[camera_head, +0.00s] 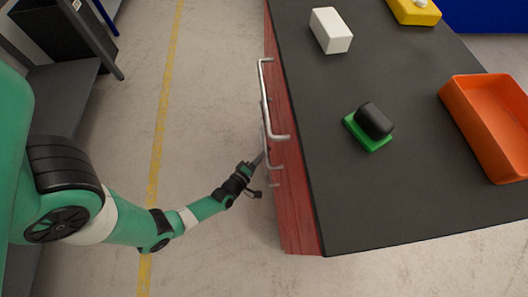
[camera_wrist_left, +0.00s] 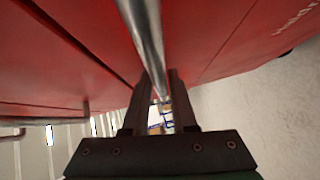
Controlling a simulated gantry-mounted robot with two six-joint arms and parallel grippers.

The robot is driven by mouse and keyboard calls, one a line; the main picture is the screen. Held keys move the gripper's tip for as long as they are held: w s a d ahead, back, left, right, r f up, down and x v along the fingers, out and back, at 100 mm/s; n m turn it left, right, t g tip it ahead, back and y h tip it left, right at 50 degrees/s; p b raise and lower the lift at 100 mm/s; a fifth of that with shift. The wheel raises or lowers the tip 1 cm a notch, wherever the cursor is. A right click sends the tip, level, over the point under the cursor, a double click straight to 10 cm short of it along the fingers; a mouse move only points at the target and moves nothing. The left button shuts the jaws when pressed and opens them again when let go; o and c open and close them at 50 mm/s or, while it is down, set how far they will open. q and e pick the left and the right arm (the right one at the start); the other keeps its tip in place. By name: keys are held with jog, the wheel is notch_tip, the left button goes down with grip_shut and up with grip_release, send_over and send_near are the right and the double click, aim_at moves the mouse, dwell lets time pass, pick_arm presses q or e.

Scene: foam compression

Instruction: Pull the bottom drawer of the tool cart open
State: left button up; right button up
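The red tool cart (camera_head: 291,190) has a dark top and stacked drawers with metal bar handles on its left face. The upper handle (camera_head: 266,95) shows clearly; lower ones are partly hidden beneath it. My left gripper (camera_head: 261,159) is low beside this face, at a lower handle. In the left wrist view, the metal handle (camera_wrist_left: 143,35) runs between the two dark fingers of the left gripper (camera_wrist_left: 161,88), which look closed about it. Which drawer that handle belongs to is hard to tell. The drawer fronts look flush. My right gripper is not in view.
The floor left of the cart is clear, with a yellow line (camera_head: 160,130).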

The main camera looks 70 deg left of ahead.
pick_arm(q)
grip_shut()
dwell(1.1)
